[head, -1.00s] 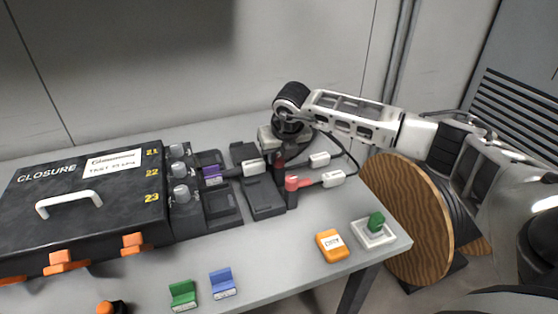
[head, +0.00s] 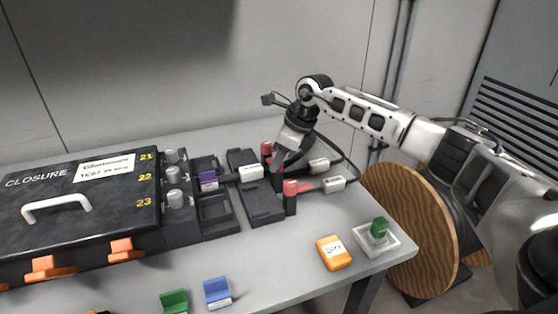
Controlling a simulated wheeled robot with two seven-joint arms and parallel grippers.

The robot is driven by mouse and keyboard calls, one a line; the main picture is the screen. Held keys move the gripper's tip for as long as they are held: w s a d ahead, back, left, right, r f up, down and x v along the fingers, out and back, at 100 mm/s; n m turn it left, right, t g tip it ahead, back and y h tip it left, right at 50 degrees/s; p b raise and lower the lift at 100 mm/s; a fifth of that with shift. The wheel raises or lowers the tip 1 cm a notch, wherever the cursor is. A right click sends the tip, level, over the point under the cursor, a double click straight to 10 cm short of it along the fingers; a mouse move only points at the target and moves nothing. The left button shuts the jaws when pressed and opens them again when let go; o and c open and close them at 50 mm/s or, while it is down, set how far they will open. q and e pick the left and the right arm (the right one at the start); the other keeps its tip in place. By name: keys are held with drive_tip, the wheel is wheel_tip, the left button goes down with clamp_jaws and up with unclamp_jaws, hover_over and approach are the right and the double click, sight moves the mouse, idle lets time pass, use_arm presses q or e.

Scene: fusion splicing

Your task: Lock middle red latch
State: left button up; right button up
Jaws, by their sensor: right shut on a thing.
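Red-topped dark latch posts stand along the right edge of the dark splicing fixture (head: 262,203). The front red latch (head: 290,188) stands upright and clear of the gripper. A farther red latch (head: 266,148) shows just left of my right gripper (head: 278,164). The gripper points down and is shut on a red latch part in the middle of the row; its fingers hide most of that part. I cannot tell whether this latch is locked. My left gripper is not in view.
White-tagged cables (head: 333,184) run right from the latches. The black closure case (head: 85,225) fills the left. A purple clip (head: 208,178) sits on the fixture. An orange box (head: 333,252), a white tray (head: 362,237) holding a green block, and blue (head: 217,291) and green clips lie in front.

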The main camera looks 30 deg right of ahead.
drive_tip(key=n+g, duration=0.1)
drive_tip(key=n, duration=0.1)
drive_tip(key=shift+n+y+b, duration=0.35)
drive_tip(key=shift+n+y, duration=0.05)
drive_tip(key=n+g+b, duration=0.1)
drive_tip(key=n, duration=0.2)
drive_tip(key=shift+w+d+n+y, duration=0.1)
drive_tip(key=shift+w+n+y, duration=0.05)
drive_tip(key=shift+n+y, duration=0.2)
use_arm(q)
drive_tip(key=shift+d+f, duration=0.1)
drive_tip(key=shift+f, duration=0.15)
use_arm(e)
drive_tip(key=shift+n+g, duration=0.5)
drive_tip(key=shift+n, duration=0.35)
drive_tip(key=o, duration=1)
